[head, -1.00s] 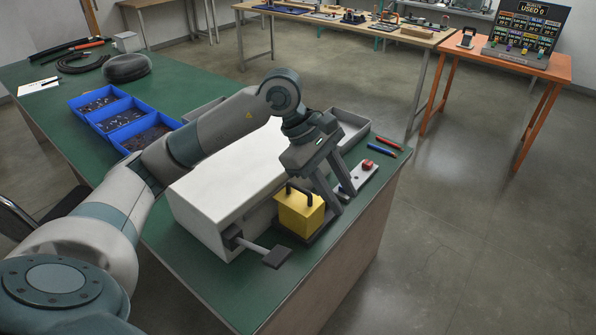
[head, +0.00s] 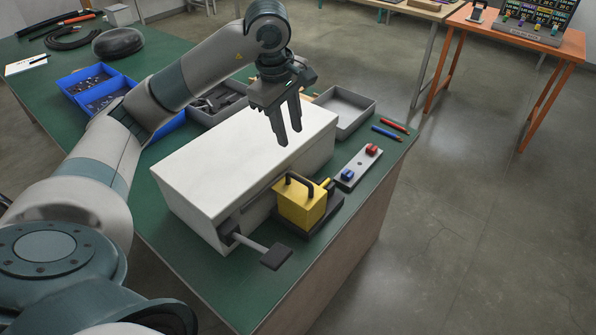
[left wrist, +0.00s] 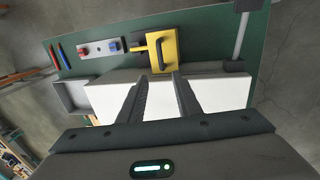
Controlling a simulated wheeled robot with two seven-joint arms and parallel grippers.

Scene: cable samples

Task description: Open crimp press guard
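The crimp press is a long white box (head: 215,160) on the green bench, with a grey lever (head: 262,249) at its near end. Its yellow guard (head: 301,208) with a dark bar handle (head: 299,184) sits at the box's right side and looks closed. My left gripper (head: 290,137) is open and empty, above the white box and behind the guard, apart from both. In the left wrist view its fingers (left wrist: 160,76) are spread, with the yellow guard (left wrist: 170,50) beyond their tips. My right gripper is not in view.
A grey plate with red and blue buttons (head: 358,167) lies right of the guard. An empty grey tray (head: 346,108), red and blue pens and the bench edge are beyond it. Blue bins (head: 100,92) stand at the left.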

